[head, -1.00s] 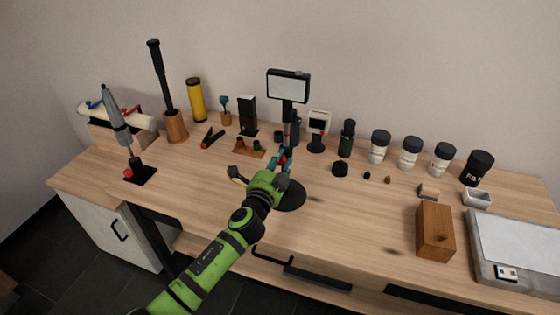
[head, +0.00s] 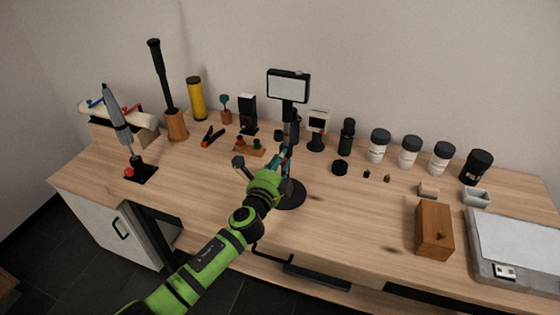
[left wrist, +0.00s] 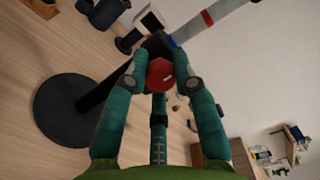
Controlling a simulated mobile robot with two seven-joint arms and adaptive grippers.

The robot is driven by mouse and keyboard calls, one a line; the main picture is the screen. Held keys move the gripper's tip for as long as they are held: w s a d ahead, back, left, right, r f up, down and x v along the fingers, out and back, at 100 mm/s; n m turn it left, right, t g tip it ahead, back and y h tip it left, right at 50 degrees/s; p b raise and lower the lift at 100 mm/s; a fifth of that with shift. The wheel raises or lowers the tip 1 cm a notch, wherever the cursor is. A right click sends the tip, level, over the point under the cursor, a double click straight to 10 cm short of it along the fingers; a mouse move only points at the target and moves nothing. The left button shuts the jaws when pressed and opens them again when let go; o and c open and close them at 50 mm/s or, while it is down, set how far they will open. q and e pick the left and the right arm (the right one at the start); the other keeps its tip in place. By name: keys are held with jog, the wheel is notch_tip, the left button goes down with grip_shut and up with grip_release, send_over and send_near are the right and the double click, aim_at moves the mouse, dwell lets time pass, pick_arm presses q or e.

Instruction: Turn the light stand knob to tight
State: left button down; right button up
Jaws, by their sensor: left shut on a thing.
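The light stand has a flat lamp panel (head: 288,86) on top of a dark pole and a round black base (head: 290,195) on the table. The red knob (left wrist: 160,73) sits on a black clamp on the pole, seen in the left wrist view. My left gripper (head: 284,155) is at the pole, above the base; its teal fingers are closed around the knob from both sides. In the head view the gripper hides the knob. The knob's tightness cannot be told. My right gripper is not in view.
Behind the stand are a small white-faced device (head: 318,122) and a dark green bottle (head: 347,138). Several white jars with black lids (head: 379,146) stand to the right. A wooden block (head: 434,229) stands at the front right. The tabletop (head: 345,220) is clear right of the base.

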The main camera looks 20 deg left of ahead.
pick_arm(q)
jog(key=shift+d+f, duration=0.1)
jog(key=c, duration=1)
grip_release()
jog(key=shift+s, duration=0.1)
jog(key=s, duration=1.2)
jog(key=shift+a, duration=0.25)
